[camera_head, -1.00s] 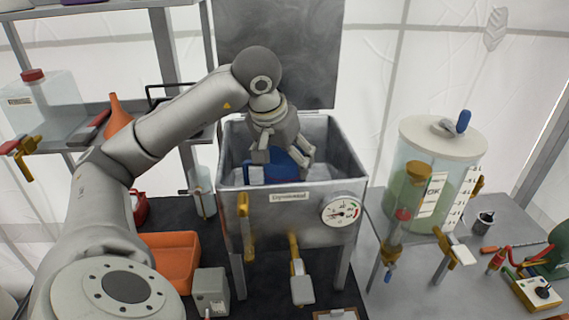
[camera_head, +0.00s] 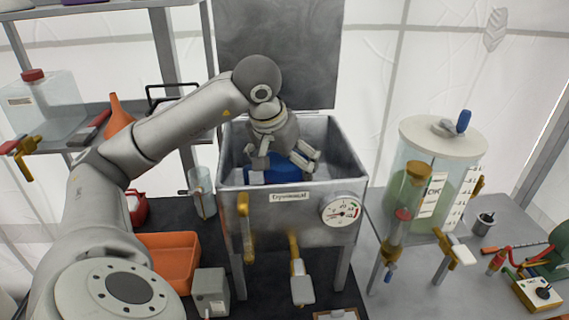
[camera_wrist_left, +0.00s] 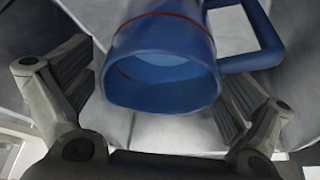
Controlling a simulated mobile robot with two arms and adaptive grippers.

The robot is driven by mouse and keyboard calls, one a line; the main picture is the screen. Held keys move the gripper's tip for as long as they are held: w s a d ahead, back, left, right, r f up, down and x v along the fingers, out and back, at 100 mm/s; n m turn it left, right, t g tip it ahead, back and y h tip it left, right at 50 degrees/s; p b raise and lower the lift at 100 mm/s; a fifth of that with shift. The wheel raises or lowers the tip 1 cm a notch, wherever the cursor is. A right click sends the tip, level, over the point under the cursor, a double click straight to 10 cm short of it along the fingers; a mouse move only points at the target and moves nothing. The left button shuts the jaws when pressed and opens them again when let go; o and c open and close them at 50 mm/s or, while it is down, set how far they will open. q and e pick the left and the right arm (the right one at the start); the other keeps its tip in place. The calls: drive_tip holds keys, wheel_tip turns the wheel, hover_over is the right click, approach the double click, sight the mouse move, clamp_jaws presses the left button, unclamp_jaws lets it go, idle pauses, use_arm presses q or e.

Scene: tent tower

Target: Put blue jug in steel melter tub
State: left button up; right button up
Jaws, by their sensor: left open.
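The blue jug (camera_head: 281,169) is inside the steel melter tub (camera_head: 290,205), mostly hidden by the tub's front wall and my gripper. In the left wrist view the jug (camera_wrist_left: 160,60) shows its open mouth, a red line and a handle to the right. My left gripper (camera_head: 283,163) is over the tub, its fingers spread. In the wrist view the fingers (camera_wrist_left: 155,95) stand apart on either side of the jug, with gaps. I cannot tell whether the jug rests on the tub floor. My right gripper is not in view.
The tub's raised lid (camera_head: 275,55) stands behind it. A gauge (camera_head: 341,211) and valves are on its front. A clear tank with green liquid (camera_head: 437,170) stands to the right. An orange bin (camera_head: 172,262) and a grey box (camera_head: 210,292) lie front left. A shelf holds an orange funnel (camera_head: 117,117).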

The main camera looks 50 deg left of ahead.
use_arm(q)
drive_tip(key=shift+r, duration=0.2)
drive_tip(key=v, duration=0.5)
drive_tip(key=shift+d+r, duration=0.1)
drive_tip(key=shift+r, duration=0.15)
drive_tip(key=p+v, duration=0.2)
drive_tip(key=v, duration=0.3)
drive_tip(key=shift+s+r+p, duration=0.15)
drive_tip(key=shift+p, duration=0.25)
drive_tip(key=shift+s+d+r, duration=0.1)
drive_tip(key=shift+s+r, duration=0.2)
drive_tip(key=shift+r, duration=0.1)
